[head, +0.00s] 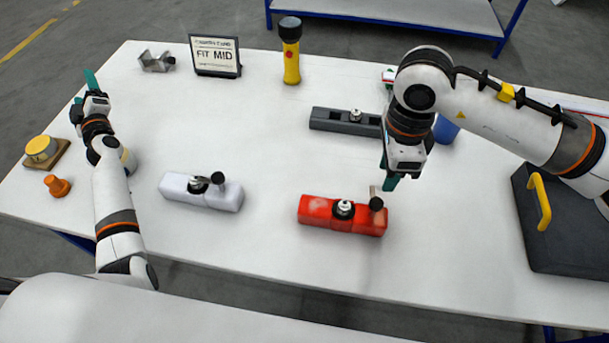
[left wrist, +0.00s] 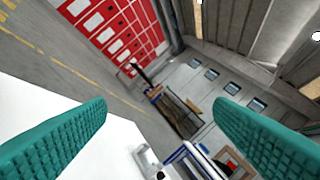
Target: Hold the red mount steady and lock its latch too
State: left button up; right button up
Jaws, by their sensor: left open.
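The red mount (head: 318,209) lies on the white table at the front middle, with a dark-rimmed metal socket (head: 344,208) in its top. Its latch, with a black knob (head: 376,203), stands at the block's right end, beside the socket and not over it. My right gripper (head: 389,184) points down just behind and above that knob; I cannot tell whether it touches the latch or how far its fingers are apart. My left gripper (head: 91,80) is far off at the table's left edge. In the left wrist view its teal fingers (left wrist: 162,105) are wide apart with nothing between.
A white mount (head: 205,195) lies left of the red one; a dark grey mount (head: 330,119) lies behind. A sign (head: 215,57), yellow flashlight (head: 291,62), metal bracket (head: 157,63), orange knob (head: 57,187), yellow disc (head: 41,149) and dark case (head: 575,240) stand around. The table's middle left is clear.

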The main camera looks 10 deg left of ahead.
pick_arm(q)
jog(key=w+d+r+m+t+h, duration=0.1)
jog(key=w+d+r+m+h, duration=0.3)
jog(key=d, duration=0.3)
jog(key=w+d+r+m+t+h, duration=0.2)
jog(key=w+d+h, duration=0.2)
jog(key=w+d, duration=0.15)
jog(key=w+d+r+m+t+h, duration=0.15)
jog(key=w+d+m+h, duration=0.25)
jog(key=d, duration=0.4)
jog(key=d+r+m+g+h, duration=0.25)
jog(key=d+m+h, duration=0.25)
jog(key=d, duration=0.7)
jog(key=d+r+m+g+h, duration=0.1)
jog(key=d+m+g+h, duration=0.35)
jog(key=d, duration=0.75)
jog(key=s+d+f+m+g+h, duration=0.2)
jog(key=s+d+m+g, duration=0.15)
jog(key=d+m, duration=0.4)
jog(key=m+g+y, duration=0.9)
jog(key=y, duration=0.1)
send_over(305, 203)
jog(key=shift+h, duration=0.25)
notch_tip(305, 203, down, 13)
jog(key=shift+f, duration=0.1)
notch_tip(305, 203, down, 12)
jog(key=shift+r, duration=0.15)
